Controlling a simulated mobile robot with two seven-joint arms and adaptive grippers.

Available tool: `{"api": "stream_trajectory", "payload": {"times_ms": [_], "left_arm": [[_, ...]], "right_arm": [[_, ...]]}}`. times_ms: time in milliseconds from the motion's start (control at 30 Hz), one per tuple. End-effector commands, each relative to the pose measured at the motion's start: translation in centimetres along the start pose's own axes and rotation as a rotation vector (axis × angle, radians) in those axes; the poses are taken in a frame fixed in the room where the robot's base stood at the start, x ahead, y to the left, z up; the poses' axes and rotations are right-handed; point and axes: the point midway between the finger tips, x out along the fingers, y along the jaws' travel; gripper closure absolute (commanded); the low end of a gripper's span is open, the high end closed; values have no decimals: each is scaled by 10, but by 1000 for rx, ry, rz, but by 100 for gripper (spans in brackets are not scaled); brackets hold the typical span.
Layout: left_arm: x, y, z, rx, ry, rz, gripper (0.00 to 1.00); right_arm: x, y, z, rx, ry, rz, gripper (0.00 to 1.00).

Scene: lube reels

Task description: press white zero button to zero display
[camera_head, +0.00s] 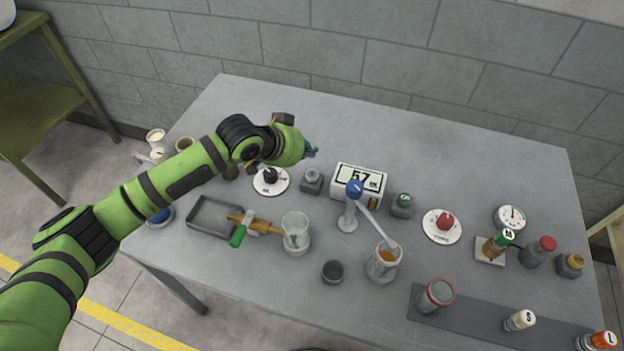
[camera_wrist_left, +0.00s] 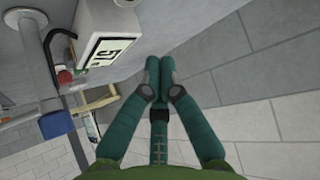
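The display box (camera_head: 345,192) is white and stands near the middle of the table, its screen reading about 57. It also shows in the left wrist view (camera_wrist_left: 91,19), turned sideways. Left of it is a small grey box with a pale round top (camera_head: 312,174), which looks like the white zero button. My left gripper (camera_head: 311,152) is just above and behind this button in the head view, apart from it. In the left wrist view its teal fingers (camera_wrist_left: 159,66) are together with nothing between them. The button cannot be made out there. My right gripper is not in view.
A dark knob on a white disc (camera_head: 270,177) stands left of the button. Glass jars (camera_head: 296,238) stand nearer. The table's back is clear.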

Motion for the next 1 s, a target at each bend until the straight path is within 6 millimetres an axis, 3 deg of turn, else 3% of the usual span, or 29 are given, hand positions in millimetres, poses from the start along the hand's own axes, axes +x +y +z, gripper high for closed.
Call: {"api": "stream_trajectory", "payload": {"times_ms": [33,167,433,1000], "left_arm": [[11,0,11,1,0,0,100],[22,0,23,0,0,0,100],[35,0,35,-2,1,1,100],[35,0,36,-1,1,1,100]], "right_arm": [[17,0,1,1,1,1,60],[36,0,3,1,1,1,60],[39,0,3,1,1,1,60],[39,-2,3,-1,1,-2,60]]}}
